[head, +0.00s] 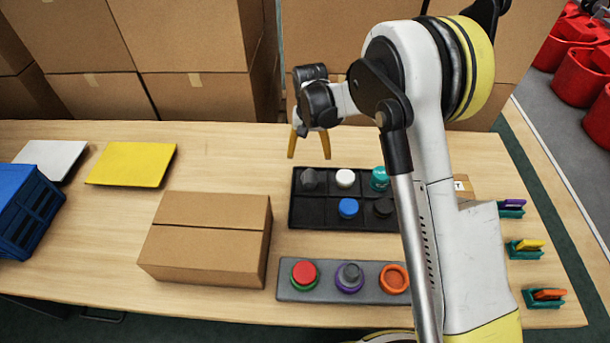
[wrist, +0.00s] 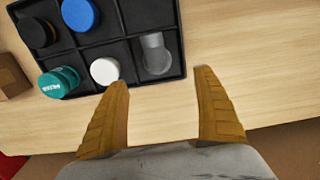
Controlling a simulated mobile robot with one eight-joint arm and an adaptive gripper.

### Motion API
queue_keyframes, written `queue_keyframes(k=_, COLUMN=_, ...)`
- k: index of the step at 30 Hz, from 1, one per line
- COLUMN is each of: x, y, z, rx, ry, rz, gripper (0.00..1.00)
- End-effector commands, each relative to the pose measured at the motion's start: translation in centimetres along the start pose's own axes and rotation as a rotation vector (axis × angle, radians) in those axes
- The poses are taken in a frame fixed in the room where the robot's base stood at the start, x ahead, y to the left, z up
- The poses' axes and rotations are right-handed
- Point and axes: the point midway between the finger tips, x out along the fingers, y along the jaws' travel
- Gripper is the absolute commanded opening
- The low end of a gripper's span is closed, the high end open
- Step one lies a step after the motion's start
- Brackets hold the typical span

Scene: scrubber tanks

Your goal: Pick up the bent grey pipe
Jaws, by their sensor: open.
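The bent grey pipe (head: 309,180) lies in the back-left compartment of the black divided tray (head: 293,212). In the wrist view the grey pipe (wrist: 155,54) sits in a corner compartment, just beyond the fingertips. Its bend is hard to make out in either view. My gripper (head: 308,156) is open and empty, its yellow-brown fingers pointing down above the table near the tray's back-left corner. In the wrist view the gripper's fingers (wrist: 162,80) are wide apart, with the left fingertip close to the white cap (wrist: 105,70) in the neighbouring compartment.
The tray also holds teal (head: 379,178), blue (head: 348,208) and black (head: 383,207) pieces. A grey strip (head: 325,294) with coloured ring pieces lies in front. A cardboard box (head: 208,240) stands left of the tray. Stacked cartons (head: 190,50) rise behind the table.

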Motion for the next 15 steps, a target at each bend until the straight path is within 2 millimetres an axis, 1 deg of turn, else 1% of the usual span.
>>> queue_keyframes(k=9, x=5.0, y=0.1, z=0.0, rx=0.0, ry=0.0, rz=0.0, gripper=0.79)
queue_keyframes(k=15, x=6.6, y=0.2, z=0.3, rx=0.001, ry=0.001, rz=0.0, gripper=0.79)
